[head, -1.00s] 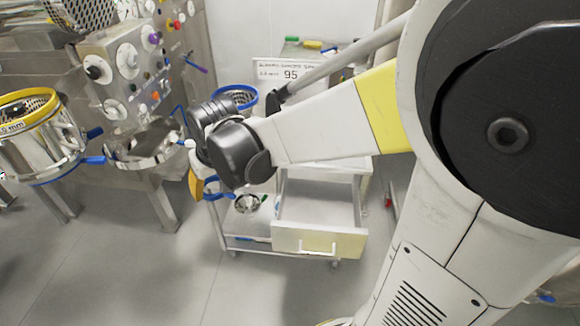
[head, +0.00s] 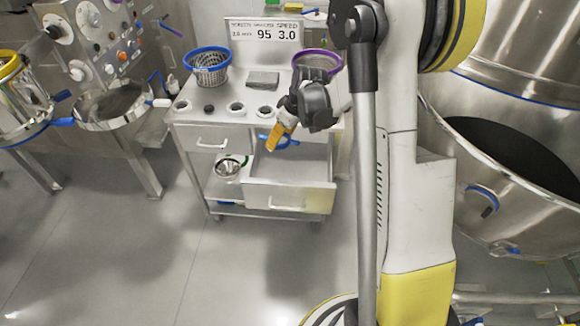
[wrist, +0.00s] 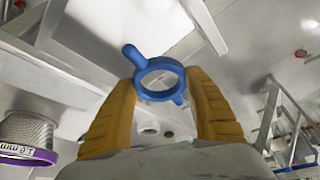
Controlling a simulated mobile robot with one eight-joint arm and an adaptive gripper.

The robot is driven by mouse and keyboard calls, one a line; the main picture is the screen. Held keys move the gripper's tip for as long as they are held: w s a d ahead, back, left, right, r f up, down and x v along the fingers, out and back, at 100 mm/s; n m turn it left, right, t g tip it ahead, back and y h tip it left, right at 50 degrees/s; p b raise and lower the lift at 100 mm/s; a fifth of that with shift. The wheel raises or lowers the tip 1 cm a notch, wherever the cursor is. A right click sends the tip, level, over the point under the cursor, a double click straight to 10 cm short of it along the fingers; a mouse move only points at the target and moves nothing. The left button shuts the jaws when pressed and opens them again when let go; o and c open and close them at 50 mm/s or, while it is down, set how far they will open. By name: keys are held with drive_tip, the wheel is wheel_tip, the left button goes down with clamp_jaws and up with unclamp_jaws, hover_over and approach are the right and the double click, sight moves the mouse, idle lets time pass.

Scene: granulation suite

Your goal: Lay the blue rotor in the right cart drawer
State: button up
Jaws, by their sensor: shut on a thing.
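My gripper (head: 274,141), with orange fingers, is shut on the blue rotor (head: 291,143). In the wrist view, the rotor (wrist: 141,72) is a blue ring with short arms, held between the two fingers of the gripper (wrist: 161,82). The right cart drawer (head: 308,198) is pulled open. In the head view my gripper and the rotor appear over the back part of this drawer, near the cart top's front edge. Their height above the drawer floor is hard to judge. My wrist hides part of the cart top.
On the cart top stand a blue-rimmed basket (head: 208,68), a grey pad (head: 263,80) and a purple-rimmed sieve (head: 316,66). The left drawer (head: 207,141) is shut. A steel vessel (head: 500,190) stands at right. The floor before the cart is clear.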

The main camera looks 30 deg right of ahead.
drive_tip(key=w+d+f+n+b, duration=0.2)
drive_tip(key=d+f, duration=0.3)
drive_tip(key=f, duration=0.2)
drive_tip(key=b, duration=0.5)
hover_over(293, 176)
drive_tip(key=s+a, duration=0.1)
drive_tip(key=shift+y, duration=0.3)
drive_tip(key=f, duration=1.2)
drive_tip(key=shift+s+f, duration=0.2)
drive_tip(key=shift+f+b, duration=0.75)
drive_tip(key=shift+f, duration=1)
drive_tip(key=shift+f, duration=0.2)
drive_tip(key=o, duration=1.4)
